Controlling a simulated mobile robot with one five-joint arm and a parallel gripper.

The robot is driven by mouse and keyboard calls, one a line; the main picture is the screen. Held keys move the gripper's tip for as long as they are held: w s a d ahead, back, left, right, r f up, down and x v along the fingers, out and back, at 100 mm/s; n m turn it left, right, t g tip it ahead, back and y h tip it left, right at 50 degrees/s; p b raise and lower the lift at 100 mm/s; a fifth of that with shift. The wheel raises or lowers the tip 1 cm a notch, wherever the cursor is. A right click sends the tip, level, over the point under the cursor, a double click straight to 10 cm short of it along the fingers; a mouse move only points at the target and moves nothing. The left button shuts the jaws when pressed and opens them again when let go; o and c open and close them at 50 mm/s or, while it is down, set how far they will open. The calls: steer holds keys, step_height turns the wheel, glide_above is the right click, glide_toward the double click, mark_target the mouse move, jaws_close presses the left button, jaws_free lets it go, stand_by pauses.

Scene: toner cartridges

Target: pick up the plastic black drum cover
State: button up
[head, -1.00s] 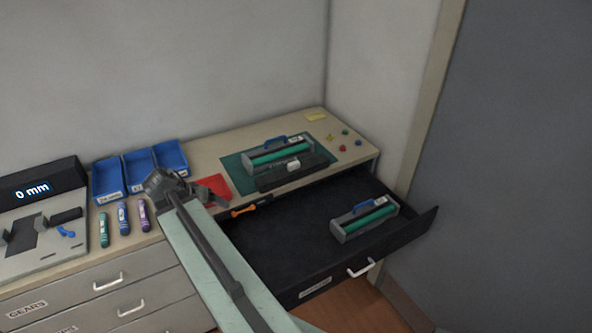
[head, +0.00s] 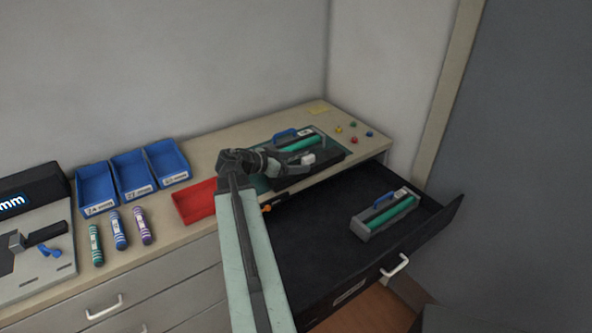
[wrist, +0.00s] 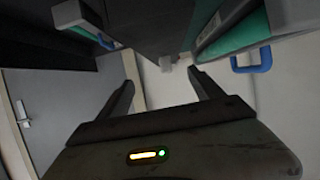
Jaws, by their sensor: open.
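The black drum cover (head: 333,156) is a long dark bar lying along the front of the green mat, before a toner cartridge (head: 297,141) with a green drum and blue handle. My gripper (head: 292,163) is over the mat at the cover's left part and hides some of it. In the wrist view my gripper (wrist: 162,78) is open, its two dark fingers apart with nothing between the tips. A dark block (wrist: 150,25), seemingly the cover, is just beyond them. I cannot tell whether they touch it. The cartridge's blue handle (wrist: 252,62) is at right.
The black drawer (head: 320,255) stands open below, with another green-drum cartridge (head: 386,214) inside. A red tray (head: 195,201), blue bins (head: 130,174) and several markers are left of my arm. Small coloured pins (head: 353,140) lie at the bench's right end.

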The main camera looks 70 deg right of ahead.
mark_target(302, 159)
steer(key=b+x, duration=0.1)
steer(key=x, duration=0.1)
steer(key=b+x, duration=0.1)
steer(key=x, duration=0.1)
steer(key=w+b+x, duration=0.1)
steer(key=x, duration=0.1)
steer(key=shift+d+f, duration=0.3)
steer(key=shift+d, duration=0.25)
steer(key=shift+s+d, duration=0.3)
steer(key=c, duration=1.5)
steer(key=shift+r, duration=0.1)
step_height(302, 159, up, 10)
steer(key=p, duration=1)
